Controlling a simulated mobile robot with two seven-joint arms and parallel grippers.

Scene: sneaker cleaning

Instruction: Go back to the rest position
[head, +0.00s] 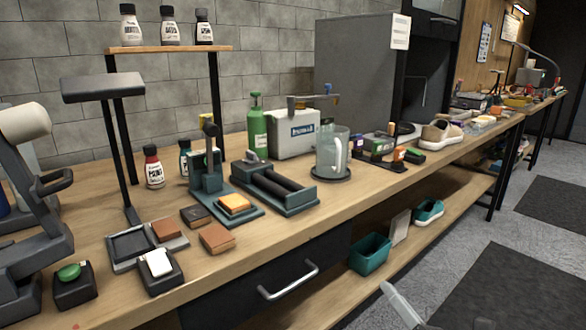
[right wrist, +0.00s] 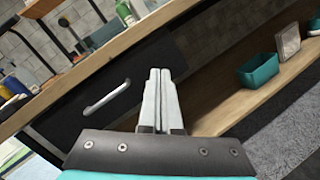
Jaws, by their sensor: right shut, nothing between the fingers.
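My right gripper (head: 388,288) shows at the bottom edge of the head view, in front of the workbench and below its top. In the right wrist view its two pale fingers (right wrist: 160,72) lie side by side, shut with nothing between them. They are apart from the black drawer (right wrist: 108,95) and the bench. My left gripper is not in view.
The wooden workbench (head: 330,213) carries brushes, bottles, a glass jar (head: 331,150) and a sneaker (head: 440,136). A drawer handle (head: 288,282) sticks out at the front. A teal bin (head: 370,254) stands on the lower shelf. The floor at right is clear.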

